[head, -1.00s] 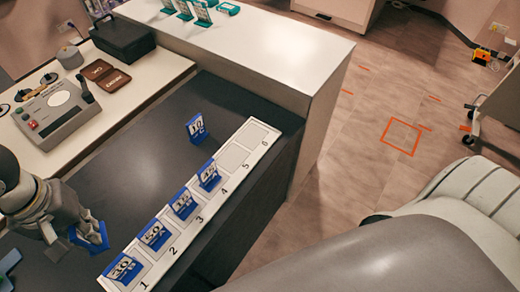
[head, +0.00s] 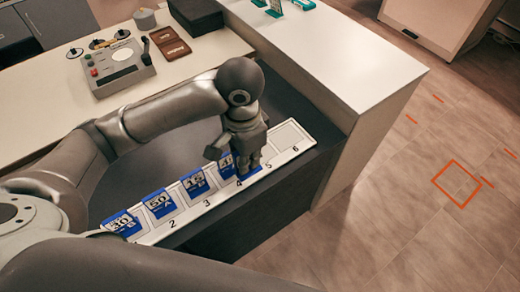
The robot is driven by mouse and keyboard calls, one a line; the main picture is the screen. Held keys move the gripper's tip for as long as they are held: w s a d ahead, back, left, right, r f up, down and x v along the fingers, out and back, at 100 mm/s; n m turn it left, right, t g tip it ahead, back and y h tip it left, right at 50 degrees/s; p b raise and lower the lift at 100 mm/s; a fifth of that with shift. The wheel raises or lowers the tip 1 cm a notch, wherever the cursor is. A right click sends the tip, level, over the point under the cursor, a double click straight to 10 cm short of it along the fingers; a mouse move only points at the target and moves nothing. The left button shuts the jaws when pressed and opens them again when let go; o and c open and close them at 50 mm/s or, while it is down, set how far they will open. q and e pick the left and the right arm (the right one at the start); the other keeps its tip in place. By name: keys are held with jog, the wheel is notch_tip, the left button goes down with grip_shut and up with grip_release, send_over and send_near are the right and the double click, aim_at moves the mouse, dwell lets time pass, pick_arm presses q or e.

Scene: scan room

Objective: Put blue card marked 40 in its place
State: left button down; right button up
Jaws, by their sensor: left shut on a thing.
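A white strip with numbered slots 1 to 6 (head: 150,237) lies along the dark counter. Blue cards stand in it: one reading 30 (head: 122,223) at slot 1, one reading 50 (head: 159,204) at slot 2, another (head: 194,184) at slot 3. A fourth card (head: 226,166) at slot 4 is partly hidden by my left gripper (head: 246,168). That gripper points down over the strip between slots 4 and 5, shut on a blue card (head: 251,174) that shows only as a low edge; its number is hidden. Slot 6 (head: 290,134) is empty. My right gripper is out of view.
The white raised counter (head: 335,55) borders the dark counter on the right. On the cream desk are a grey control console (head: 118,68), brown plaques (head: 170,41) and a black case (head: 194,14). My left arm covers much of the dark counter.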

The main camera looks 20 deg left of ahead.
pick_arm(q)
jog(key=w+f, duration=0.2)
jog(key=w, duration=0.2)
jog(key=w+f, duration=0.3)
jog(key=w, duration=0.1)
jog(key=w+a+f, duration=0.1)
jog(key=w+f, duration=0.2)
jog(key=w, duration=0.1)
jog(key=shift+w+a+f+p, duration=0.1)
jog(key=shift+f+p, duration=0.1)
jog(key=shift+p, duration=0.15)
jog(key=shift+w+f, duration=0.25)
jog(key=shift+f, duration=0.15)
notch_tip(320, 180, down, 3)
jog(key=shift+w+r+p, duration=0.1)
jog(key=shift+w+p, duration=0.05)
jog(key=shift+p, duration=0.3)
jog(key=shift+f, duration=0.3)
jog(key=shift+f, duration=0.15)
jog(key=c, duration=1.5)
grip_release()
